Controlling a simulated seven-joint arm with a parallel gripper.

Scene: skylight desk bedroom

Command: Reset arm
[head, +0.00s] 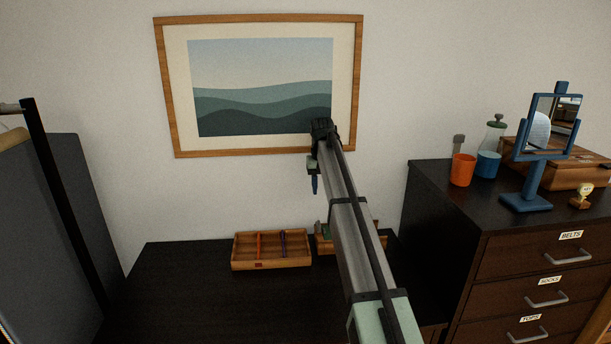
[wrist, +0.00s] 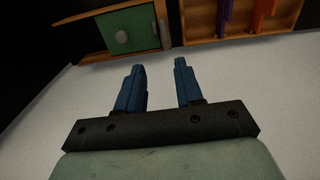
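My gripper (wrist: 160,75) shows in the wrist view with its two blue fingers apart and nothing between them. In the head view my arm reaches up and away over the desk, and a blue finger of the gripper (head: 315,184) hangs down in front of the wall below the framed picture. The gripper is above the desk and touches nothing that I can see.
A wooden tray (head: 271,262) with orange and purple items stands on the dark desk (head: 180,290). A wooden box with a green part (wrist: 130,32) is beside it, partly behind my arm. A dresser (head: 520,250) at right holds an orange cup (head: 462,170) and a blue mirror (head: 537,150).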

